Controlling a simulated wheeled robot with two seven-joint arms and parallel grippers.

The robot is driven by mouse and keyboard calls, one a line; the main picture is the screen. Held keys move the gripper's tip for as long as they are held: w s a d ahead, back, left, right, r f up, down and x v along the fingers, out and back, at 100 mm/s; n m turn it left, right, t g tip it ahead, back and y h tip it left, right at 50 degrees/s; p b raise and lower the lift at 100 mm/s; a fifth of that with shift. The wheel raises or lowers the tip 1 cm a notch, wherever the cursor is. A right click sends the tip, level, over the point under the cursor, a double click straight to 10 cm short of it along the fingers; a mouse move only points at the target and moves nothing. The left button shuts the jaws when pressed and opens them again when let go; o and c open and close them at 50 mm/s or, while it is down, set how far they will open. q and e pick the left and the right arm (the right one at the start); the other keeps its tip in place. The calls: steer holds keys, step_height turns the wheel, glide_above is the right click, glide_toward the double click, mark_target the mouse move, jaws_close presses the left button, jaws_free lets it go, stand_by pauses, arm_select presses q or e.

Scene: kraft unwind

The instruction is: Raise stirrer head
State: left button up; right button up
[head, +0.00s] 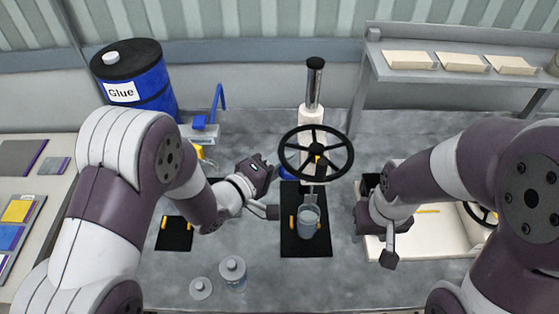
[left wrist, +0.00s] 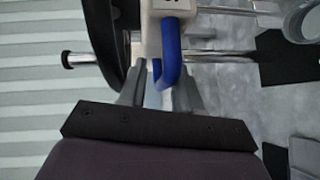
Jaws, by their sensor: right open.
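The stirrer stands mid-bench with a pale column (head: 312,118), a silver post and a black handwheel (head: 316,153). A beaker (head: 308,220) sits on its black base, below the head. In the left wrist view a blue loop handle (left wrist: 168,62) sticks out from a pale housing (left wrist: 170,12). My left gripper (head: 272,172) is left of the column, below the wheel. Its grey fingers (left wrist: 160,85) stand apart with the end of the loop between them; whether they clamp it is unclear. My right gripper (head: 366,215) is open, right of the stirrer, with its jaws partly hidden.
A blue glue drum (head: 150,75) stands at the back left. A jar (head: 233,272) and a round lid (head: 201,288) lie front left. A shelf (head: 470,40) is at the back right.

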arm_select(q)
steer(key=b+v, duration=0.2)
steer(key=v, duration=1)
steer(key=shift+s+a+b, duration=0.25)
steer(key=shift+b, duration=0.15)
steer(key=s+a+f+m+g+y+b, duration=0.15)
steer(key=a+f+m+g+y, duration=0.4)
steer(key=a+f+y, duration=0.65)
steer(key=shift+s+d+f+m+g+h+b, duration=0.15)
steer(key=shift+s+d+m+g+b, duration=0.25)
steer(key=shift+s+g+b, duration=0.35)
steer(key=shift+s+d+f+m+g+h+b, duration=0.15)
steer(key=shift+s+d+m+g+b, duration=0.15)
steer(key=shift+s+g+b, duration=0.5)
steer(key=shift+s+d+f+m+g+b, duration=0.25)
steer(key=shift+s+m+g+b, duration=0.2)
steer(key=shift+s+g, duration=0.6)
